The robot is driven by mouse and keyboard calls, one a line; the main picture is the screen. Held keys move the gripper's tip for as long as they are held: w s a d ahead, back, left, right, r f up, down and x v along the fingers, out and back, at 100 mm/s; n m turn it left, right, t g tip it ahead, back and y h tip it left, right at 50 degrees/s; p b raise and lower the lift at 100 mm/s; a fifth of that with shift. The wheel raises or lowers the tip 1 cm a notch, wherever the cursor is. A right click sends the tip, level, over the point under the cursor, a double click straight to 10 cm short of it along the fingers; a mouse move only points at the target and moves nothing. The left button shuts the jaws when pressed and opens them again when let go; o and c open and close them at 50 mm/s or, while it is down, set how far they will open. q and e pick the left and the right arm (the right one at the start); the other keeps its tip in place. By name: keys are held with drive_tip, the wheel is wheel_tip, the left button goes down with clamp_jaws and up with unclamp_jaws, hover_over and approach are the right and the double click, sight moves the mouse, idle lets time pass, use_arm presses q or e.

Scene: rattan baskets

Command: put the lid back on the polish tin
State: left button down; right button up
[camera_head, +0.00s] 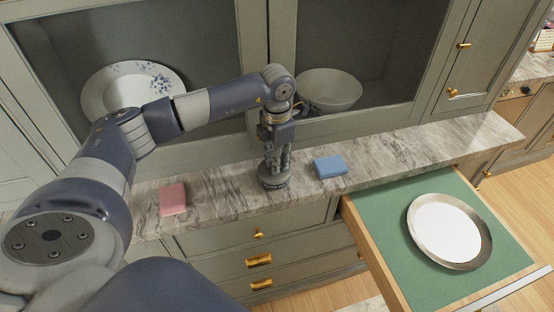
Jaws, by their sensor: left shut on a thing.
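My left gripper (272,158) points straight down over the marble counter, in the middle of the view. It is shut on a small round grey thing (273,182) at its fingertips, low over the counter or touching it. This looks like the polish tin or its lid; I cannot tell whether it is one piece or a lid over a tin, as the fingers hide part of it. No other tin or lid is clear in view. My right gripper is not in view.
A pink block (173,199) lies left on the marble counter (226,188), and a blue block (330,167) lies close right of the gripper. An open green-lined drawer (400,262) holds a silver-rimmed plate (414,224). A patterned plate (95,98) and a bowl (329,90) stand in the cabinet behind.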

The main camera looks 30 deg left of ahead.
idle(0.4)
use_arm(q)
drive_tip(key=c, duration=1.4)
unclamp_jaws()
drive_tip(key=o, duration=0.5)
drive_tip(key=shift+r+p, duration=2)
drive_tip(key=shift+r, duration=1.55)
